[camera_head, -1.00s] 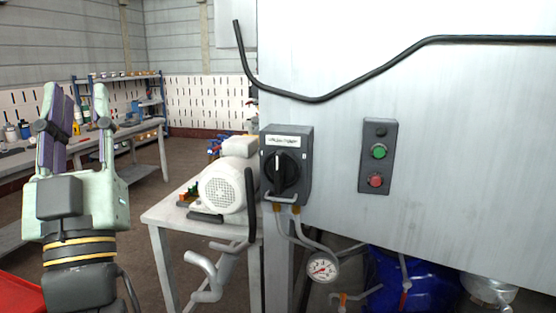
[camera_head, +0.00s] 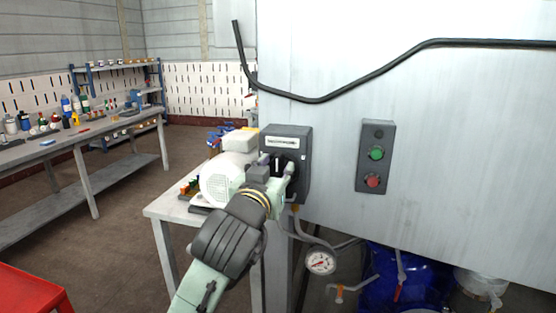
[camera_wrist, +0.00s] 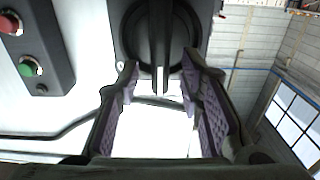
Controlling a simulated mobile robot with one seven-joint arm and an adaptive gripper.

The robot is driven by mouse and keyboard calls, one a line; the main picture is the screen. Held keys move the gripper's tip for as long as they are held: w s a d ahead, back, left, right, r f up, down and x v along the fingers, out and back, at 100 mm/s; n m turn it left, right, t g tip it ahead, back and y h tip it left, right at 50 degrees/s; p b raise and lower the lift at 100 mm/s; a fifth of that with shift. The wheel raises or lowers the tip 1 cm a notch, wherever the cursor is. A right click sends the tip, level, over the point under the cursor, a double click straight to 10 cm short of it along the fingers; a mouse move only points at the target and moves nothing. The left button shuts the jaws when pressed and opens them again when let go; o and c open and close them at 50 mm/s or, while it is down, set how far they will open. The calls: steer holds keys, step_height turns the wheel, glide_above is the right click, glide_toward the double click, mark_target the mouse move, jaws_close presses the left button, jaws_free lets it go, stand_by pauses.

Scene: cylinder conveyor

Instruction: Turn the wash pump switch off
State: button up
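The wash pump switch (camera_head: 296,140) is a dark grey box with a white label and a black rotary knob, fixed at the left edge of the pale metal panel. In the wrist view the knob (camera_wrist: 158,45) is at the top, its ridge handle upright in the picture. My gripper (camera_head: 279,165) is right in front of the knob and hides most of it in the head view. In the wrist view my gripper (camera_wrist: 160,78) is open, one purple-padded finger on each side of the handle, with gaps between. I cannot tell whether the fingertips touch the knob's face.
A button box (camera_head: 376,156) with a green and a red button is to the right on the panel (camera_head: 460,170). A white motor (camera_head: 222,178) on a small table stands left of the switch. A gauge (camera_head: 320,262) hangs below. A black cable runs above.

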steer(key=shift+x, duration=1.15)
steer(key=shift+c, duration=0.5)
jaws_close()
